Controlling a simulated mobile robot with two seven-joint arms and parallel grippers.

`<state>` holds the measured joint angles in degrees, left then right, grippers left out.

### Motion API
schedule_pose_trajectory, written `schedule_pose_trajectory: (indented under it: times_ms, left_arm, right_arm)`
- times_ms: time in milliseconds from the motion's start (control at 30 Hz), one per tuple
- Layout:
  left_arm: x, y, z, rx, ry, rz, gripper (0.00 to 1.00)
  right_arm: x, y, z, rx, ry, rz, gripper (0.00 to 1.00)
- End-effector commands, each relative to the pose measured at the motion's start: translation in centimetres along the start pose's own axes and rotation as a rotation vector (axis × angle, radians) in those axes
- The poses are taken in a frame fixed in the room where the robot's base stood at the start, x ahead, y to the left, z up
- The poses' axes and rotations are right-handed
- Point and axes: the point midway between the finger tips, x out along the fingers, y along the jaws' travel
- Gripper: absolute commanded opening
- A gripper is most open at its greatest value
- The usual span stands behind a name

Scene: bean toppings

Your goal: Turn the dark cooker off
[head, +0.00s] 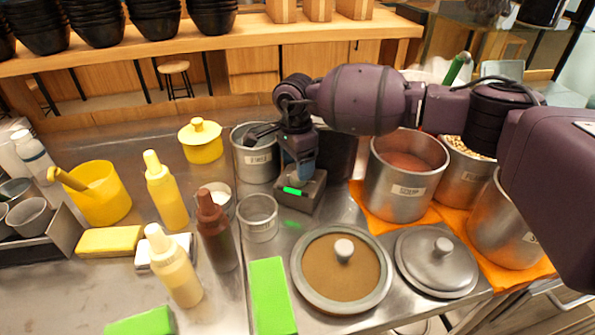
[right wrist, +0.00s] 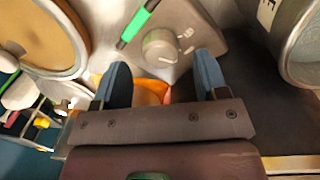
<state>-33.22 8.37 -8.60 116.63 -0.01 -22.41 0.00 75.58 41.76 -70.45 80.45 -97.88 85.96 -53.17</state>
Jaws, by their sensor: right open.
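The dark cooker (head: 338,150) stands in the middle of the steel counter, partly hidden behind my right gripper. Its grey front panel (head: 300,200) has a lit green strip (head: 292,191). In the right wrist view the panel (right wrist: 190,18) shows a round grey knob (right wrist: 160,46) beside the green strip (right wrist: 136,27). My right gripper (head: 303,170) is over the panel, pointing down. In the right wrist view its blue fingers (right wrist: 161,64) are apart and empty, with the knob just beyond and between their tips. Contact cannot be told. My left gripper is not in view.
A labelled steel pot (head: 255,160) stands left of the cooker, a soup pot (head: 405,190) right of it on an orange cloth (head: 380,213). A glass cup (head: 258,220), sauce bottles (head: 214,232) and a lidded brown pan (head: 320,265) crowd the front.

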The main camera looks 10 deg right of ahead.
Motion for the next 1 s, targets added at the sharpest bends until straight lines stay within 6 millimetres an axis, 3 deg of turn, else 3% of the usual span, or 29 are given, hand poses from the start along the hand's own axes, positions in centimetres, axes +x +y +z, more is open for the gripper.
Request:
schedule_pose_trajectory:
  times_ms: [200, 600, 900, 1000]
  left_arm:
    - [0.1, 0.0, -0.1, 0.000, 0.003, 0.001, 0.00]
    - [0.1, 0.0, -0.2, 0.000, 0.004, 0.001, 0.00]
    - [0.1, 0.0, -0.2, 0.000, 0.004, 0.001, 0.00]
    - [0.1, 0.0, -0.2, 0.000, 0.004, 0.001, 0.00]
  right_arm:
    - [2.2, 0.0, 0.0, 0.001, 0.000, 0.000, 0.67]
    - [2.6, 0.0, 0.0, 0.001, 0.000, 0.000, 0.65]
    - [2.6, 0.0, 0.0, 0.001, 0.000, 0.000, 0.19]
    - [2.6, 0.0, 0.0, -0.001, 0.000, 0.000, 0.18]
